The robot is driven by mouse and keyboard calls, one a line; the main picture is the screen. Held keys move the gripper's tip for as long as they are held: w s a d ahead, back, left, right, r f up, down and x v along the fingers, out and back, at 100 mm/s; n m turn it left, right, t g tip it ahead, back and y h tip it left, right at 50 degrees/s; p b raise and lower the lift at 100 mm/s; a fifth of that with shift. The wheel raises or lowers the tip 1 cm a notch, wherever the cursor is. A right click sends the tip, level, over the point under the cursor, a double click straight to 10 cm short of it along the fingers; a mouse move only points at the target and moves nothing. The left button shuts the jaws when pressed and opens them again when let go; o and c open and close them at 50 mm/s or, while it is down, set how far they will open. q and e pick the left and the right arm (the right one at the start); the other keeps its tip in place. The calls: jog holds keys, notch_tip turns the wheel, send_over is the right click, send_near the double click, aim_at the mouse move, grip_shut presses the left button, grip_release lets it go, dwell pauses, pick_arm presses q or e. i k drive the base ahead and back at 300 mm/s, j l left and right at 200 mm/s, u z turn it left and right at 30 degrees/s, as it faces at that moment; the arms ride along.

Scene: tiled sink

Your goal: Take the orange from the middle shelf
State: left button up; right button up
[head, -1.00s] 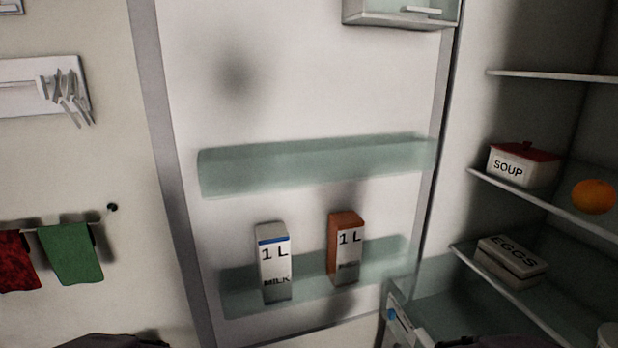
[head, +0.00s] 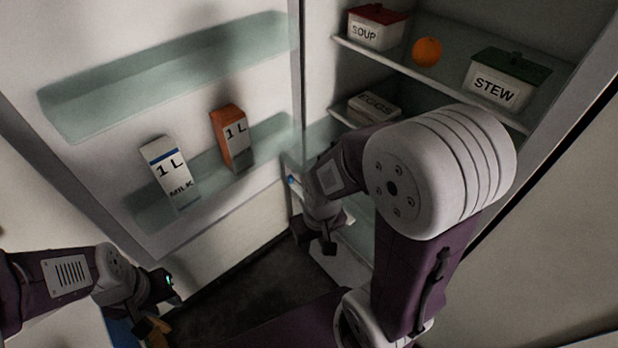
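The orange (head: 427,52) sits on a fridge shelf (head: 392,63), between a soup box and a stew box. My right gripper (head: 318,242) hangs well below and left of the orange, apart from it, in front of the lower fridge. Its fingers are small and dark, and I cannot tell how wide they are. My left gripper (head: 152,328) is low at the left, below the door, far from the orange. Its fingers are partly hidden.
A soup box (head: 375,32) with a red lid and a stew box (head: 498,86) with a green lid flank the orange. An egg box (head: 374,106) is on the shelf below. The open door holds a milk carton (head: 169,172) and a brown-topped carton (head: 232,138).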

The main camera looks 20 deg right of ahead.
aim_at(426, 52)
jog(key=z, duration=1.75)
jog(key=i+j, duration=0.05)
